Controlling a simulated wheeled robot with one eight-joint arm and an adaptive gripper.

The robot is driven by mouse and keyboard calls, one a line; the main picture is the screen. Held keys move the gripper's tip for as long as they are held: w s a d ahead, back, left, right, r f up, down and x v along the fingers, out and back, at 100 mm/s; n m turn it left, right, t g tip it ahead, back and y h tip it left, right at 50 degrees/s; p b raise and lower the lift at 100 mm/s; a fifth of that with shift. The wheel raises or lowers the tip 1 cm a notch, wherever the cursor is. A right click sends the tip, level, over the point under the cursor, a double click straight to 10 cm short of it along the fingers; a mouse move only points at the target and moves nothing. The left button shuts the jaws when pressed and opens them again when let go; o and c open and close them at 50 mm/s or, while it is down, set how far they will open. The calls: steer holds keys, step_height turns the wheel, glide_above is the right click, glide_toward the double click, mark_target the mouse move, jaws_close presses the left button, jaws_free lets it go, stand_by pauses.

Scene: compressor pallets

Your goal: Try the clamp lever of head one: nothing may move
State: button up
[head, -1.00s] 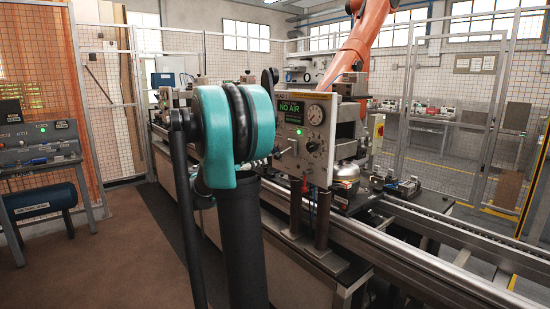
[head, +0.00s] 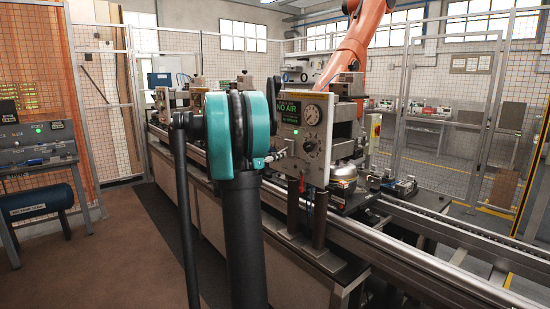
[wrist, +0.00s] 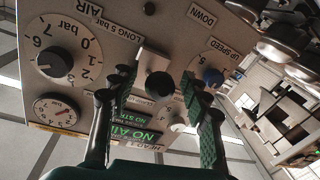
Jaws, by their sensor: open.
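The head one panel (head: 316,165) stands upright on the rail, with a lit NO AIR display (head: 290,113) and a round gauge above. In the wrist view the panel (wrist: 110,12) fills the upper part, tilted and upside down. A black round knob (wrist: 159,86), on a pale metal mount, faces the camera; it appears to be the lever end-on, its label hidden. My gripper (wrist: 157,78) is open, with one finger on each side of the knob. Whether either finger touches it, I cannot tell. In the head view my arm largely hides the gripper.
The conveyor rail (head: 430,268) runs past the panel's foot. An orange robot arm (head: 362,38) stands behind. A blue tank (head: 38,203) is at left; floor between is clear.

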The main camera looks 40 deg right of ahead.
steer(key=shift+c, duration=0.2)
jaws_close()
steer(key=shift+r, duration=0.1)
steer(key=r+y, duration=0.1)
steer(key=y, duration=0.1)
steer(key=r+g+y, duration=0.1)
steer(key=y, duration=0.1)
steer(key=shift+a+r+m, duration=0.2)
steer(key=shift+r+m, duration=0.1)
steer(key=shift+d+r+y, duration=0.2)
steer(key=shift+r+y, duration=0.55)
steer(key=shift+y, duration=0.5)
steer(key=shift+d+r+y, duration=0.15)
steer(key=shift+r+y, duration=0.55)
steer(key=shift+y, duration=0.55)
steer(key=shift+g, duration=0.3)
steer(key=shift+o, duration=0.2)
jaws_free()
